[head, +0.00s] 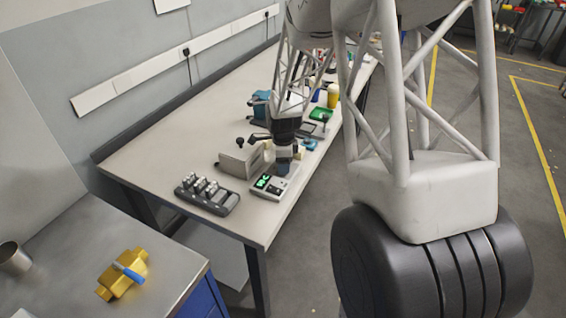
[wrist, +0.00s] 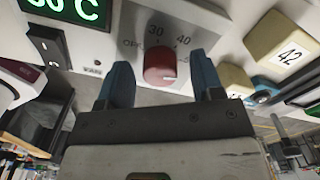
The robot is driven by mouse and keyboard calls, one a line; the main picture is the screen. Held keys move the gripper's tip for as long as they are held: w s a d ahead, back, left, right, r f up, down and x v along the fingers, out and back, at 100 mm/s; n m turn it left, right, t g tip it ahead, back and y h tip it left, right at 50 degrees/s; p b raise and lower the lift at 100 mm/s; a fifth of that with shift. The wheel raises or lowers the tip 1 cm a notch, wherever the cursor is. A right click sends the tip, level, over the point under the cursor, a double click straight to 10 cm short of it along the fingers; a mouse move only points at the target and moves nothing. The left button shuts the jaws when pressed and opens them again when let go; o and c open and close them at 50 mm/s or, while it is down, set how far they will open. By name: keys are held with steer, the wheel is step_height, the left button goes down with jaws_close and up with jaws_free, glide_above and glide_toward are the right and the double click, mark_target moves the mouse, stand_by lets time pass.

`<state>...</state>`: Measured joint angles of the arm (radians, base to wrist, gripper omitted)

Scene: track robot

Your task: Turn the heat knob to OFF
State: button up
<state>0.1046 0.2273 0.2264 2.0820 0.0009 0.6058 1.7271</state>
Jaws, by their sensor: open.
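The heat knob (wrist: 160,62) is a red round dial on a grey panel in the wrist view, with the numbers 30 and 40 above it and partly hidden lettering at its left. My gripper (wrist: 165,85) has two blue fingers, open, one on each side of the knob with gaps between. The knob's exact setting is hard to read. In the head view the panel belongs to a small white unit (head: 268,187) with a green display on the workbench. My gripper (head: 285,168) is over this unit there and hides the knob.
A black rack (head: 207,195) with several pale pieces stands left of the unit. A grey box (head: 240,161) is behind it. In the wrist view a yellow block (wrist: 283,45) marked 42 is at the right. The workbench (head: 150,160) is clear at its left.

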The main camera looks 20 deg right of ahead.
steer(key=shift+c, duration=0.4)
steer(key=c, duration=0.8)
steer(key=shift+c, duration=0.2)
